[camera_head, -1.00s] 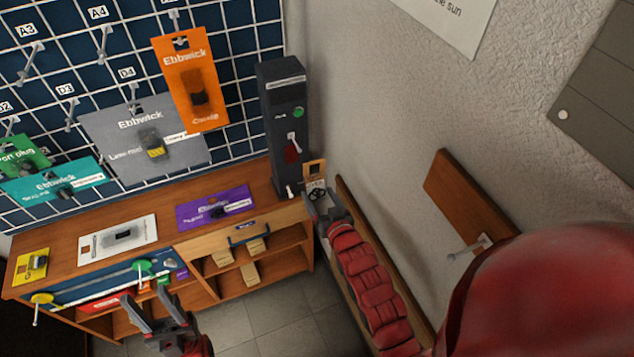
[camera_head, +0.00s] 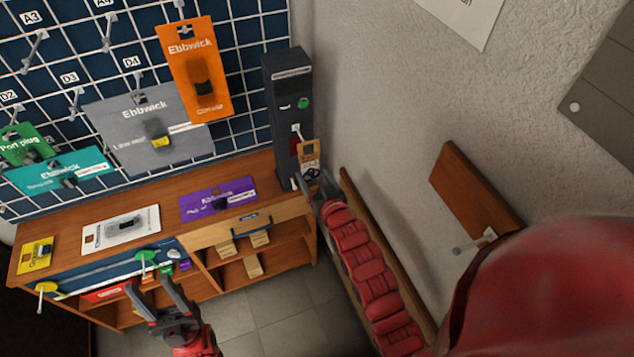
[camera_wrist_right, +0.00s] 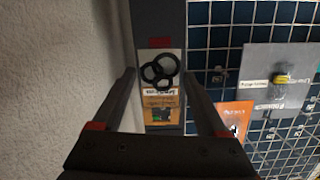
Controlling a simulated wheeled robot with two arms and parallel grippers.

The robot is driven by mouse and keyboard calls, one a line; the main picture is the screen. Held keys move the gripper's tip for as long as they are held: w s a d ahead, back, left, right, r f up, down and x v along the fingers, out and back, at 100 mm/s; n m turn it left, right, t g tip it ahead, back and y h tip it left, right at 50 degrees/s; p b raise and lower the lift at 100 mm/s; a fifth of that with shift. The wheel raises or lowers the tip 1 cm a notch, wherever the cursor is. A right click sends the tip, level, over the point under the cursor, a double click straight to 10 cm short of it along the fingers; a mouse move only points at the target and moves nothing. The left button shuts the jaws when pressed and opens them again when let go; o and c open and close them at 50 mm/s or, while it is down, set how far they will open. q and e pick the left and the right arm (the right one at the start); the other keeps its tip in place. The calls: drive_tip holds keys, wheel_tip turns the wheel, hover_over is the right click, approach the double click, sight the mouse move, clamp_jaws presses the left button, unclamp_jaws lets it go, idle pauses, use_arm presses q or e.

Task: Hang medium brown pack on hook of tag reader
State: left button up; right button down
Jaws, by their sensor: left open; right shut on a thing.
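The medium brown pack (camera_head: 309,152) is a small brown card with black rings on it. It is held upright in my right gripper (camera_head: 317,188), close in front of the dark tag reader (camera_head: 282,105). In the right wrist view the pack (camera_wrist_right: 160,105) lies between the fingers, with the reader (camera_wrist_right: 159,25) behind it. A small pale hook (camera_head: 297,132) shows on the reader's front, just up and left of the pack's top edge. I cannot tell whether the pack touches it. My left gripper (camera_head: 152,297) is open and empty in front of the bench.
The reader stands at the right end of a wooden bench (camera_head: 165,238), beside the wall. Purple (camera_head: 217,203), white (camera_head: 121,230) and yellow (camera_head: 36,255) packs lie on the bench. Orange (camera_head: 196,78) and grey (camera_head: 148,135) packs hang on the grid to the left.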

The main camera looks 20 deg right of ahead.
drive_tip(key=shift+w+a+f, duration=0.1)
drive_tip(key=shift+w, duration=1.65)
drive_tip(key=shift+w+f+b, duration=0.45)
drive_tip(key=shift+w+b, duration=0.15)
drive_tip(key=shift+b, duration=0.35)
unclamp_jaws()
drive_tip(key=shift+s, duration=0.1)
